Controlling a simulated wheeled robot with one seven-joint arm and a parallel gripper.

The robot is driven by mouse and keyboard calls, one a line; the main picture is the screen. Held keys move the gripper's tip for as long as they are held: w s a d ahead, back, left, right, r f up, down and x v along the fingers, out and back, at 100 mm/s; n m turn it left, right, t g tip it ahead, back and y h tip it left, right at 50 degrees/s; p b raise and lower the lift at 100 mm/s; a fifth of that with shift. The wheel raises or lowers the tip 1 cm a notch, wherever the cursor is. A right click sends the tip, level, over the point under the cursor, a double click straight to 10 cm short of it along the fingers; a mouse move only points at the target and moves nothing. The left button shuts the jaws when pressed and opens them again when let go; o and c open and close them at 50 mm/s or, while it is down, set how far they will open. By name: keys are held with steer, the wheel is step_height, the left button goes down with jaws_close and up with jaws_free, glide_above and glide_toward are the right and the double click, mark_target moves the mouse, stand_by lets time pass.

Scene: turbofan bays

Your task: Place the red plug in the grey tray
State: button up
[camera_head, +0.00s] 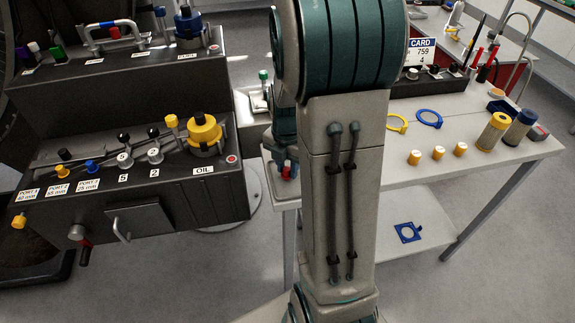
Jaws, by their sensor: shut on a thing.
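My gripper (289,164) points down at the left end of the white workbench, partly hidden behind my own arm. It is shut on a small red plug (287,173), of which only a little shows between the fingers. The grey tray (272,187) lies at the bench's front left corner, just below the gripper, with its right part hidden by my arm. The plug appears over or inside the tray; I cannot tell whether it touches the bottom.
My arm covers the middle of the bench (460,165). A dark stepped panel (110,190) with valves is left.

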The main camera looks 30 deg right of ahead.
mark_target(287, 168)
steer(key=shift+f, duration=0.1)
steer(key=o, duration=0.9)
step_height(287, 168, up, 12)
steer(key=shift+s+a+r+m+t, duration=0.1)
steer(key=shift+s+a+m+t, duration=0.45)
steer(key=shift+s+a+m, duration=2.45)
steer(key=shift+s+a+r+m+t, duration=0.1)
steer(key=shift+s+a+m+t, duration=0.95)
steer(key=shift+m, duration=3.9)
steer(key=shift+s+a+r+m+t, duration=0.1)
steer(key=shift+s+a+m, duration=2.05)
steer(key=shift+m, duration=1.8)
steer(key=shift+s+d, duration=0.3)
steer(key=shift+d, duration=0.05)
